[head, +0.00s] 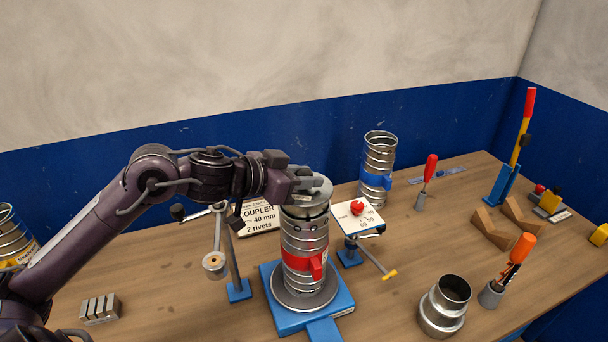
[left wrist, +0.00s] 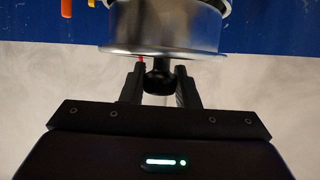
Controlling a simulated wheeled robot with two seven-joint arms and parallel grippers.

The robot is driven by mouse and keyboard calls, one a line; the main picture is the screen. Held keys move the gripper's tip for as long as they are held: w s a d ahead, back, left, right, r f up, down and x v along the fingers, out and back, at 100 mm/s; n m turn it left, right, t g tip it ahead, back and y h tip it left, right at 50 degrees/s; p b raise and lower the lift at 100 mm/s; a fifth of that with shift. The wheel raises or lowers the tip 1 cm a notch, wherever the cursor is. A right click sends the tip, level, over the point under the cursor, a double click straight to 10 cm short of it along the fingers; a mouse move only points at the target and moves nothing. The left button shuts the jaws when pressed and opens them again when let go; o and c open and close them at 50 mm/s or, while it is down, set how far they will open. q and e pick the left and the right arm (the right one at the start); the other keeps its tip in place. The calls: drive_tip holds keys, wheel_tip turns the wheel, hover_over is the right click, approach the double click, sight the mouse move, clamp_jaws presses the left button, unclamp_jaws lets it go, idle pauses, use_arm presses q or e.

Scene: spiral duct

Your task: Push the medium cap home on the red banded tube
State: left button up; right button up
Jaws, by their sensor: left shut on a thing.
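The red banded tube (head: 303,240), a ribbed silver duct with a red band (head: 304,264), stands upright on a round plate on a blue base (head: 290,322). The silver cap (head: 322,190) is at the tube's top, partly hidden by my left gripper (head: 306,184). The gripper is shut on the cap's dark knob. In the left wrist view the fingers (left wrist: 160,88) close on the black knob (left wrist: 158,78), with the cap's silver wall (left wrist: 165,40) beyond. I cannot tell how deep the cap sits in the tube. My right gripper is not in view.
A blue banded tube (head: 378,165) stands behind right. A stand with a hanging arm (head: 236,262) is close on the left, a dial plate (head: 358,216) close on the right. A silver reducer (head: 444,305) and an orange-handled tool (head: 515,262) stand at front right. A coupler sign (head: 259,218) is behind.

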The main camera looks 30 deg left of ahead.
use_arm(q)
drive_tip(key=shift+f+b, duration=0.55)
drive_tip(key=shift+f, duration=0.35)
drive_tip(key=shift+f, duration=0.35)
drive_tip(key=shift+f+b, duration=0.5)
drive_tip(key=shift+b, duration=0.05)
drive_tip(key=o, duration=1.1)
drive_tip(key=shift+o, duration=0.2)
drive_tip(key=shift+s+a+r, duration=0.15)
drive_tip(key=shift+s+a, duration=0.05)
drive_tip(key=shift+s, duration=0.2)
drive_tip(key=b+v, duration=0.2)
drive_tip(key=v, duration=0.5)
